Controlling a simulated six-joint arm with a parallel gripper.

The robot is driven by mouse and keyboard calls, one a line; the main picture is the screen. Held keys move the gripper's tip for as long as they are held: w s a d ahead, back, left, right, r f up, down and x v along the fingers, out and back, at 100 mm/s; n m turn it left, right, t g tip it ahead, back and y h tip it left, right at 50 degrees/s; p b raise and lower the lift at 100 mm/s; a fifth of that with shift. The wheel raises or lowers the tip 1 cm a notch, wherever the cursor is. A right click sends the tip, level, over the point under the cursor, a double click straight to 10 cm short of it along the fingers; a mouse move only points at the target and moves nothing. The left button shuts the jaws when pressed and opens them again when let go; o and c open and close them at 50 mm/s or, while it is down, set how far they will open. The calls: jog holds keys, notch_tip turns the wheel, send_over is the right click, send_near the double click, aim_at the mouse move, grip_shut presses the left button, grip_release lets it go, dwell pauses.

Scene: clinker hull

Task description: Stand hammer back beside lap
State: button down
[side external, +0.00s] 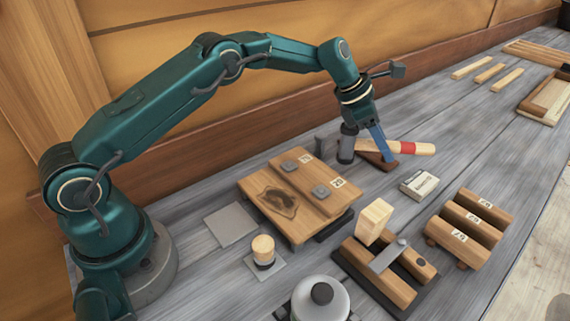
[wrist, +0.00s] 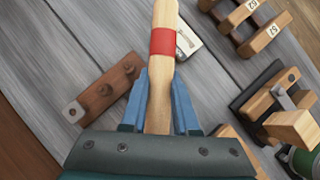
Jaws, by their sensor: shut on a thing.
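The hammer (side external: 404,147) has a pale wooden handle with a red band and a dark grey head (side external: 347,143). My gripper (side external: 382,152) is shut on the handle, and the hammer lies roughly level, head to the left. In the wrist view the handle (wrist: 163,62) runs between the blue fingers (wrist: 161,95), and the head is hidden. The lap (side external: 312,187) is two overlapping wooden planks with grey metal squares and number tags, left of and nearer than the hammer. Whether the head touches the bench, I cannot tell.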

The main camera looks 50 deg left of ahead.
aim_at(376, 151)
jog(key=shift+f, duration=1.85)
jog(key=shift+f, duration=0.15)
jog(key=c, duration=0.7)
grip_release()
jog(key=shift+o, duration=0.2)
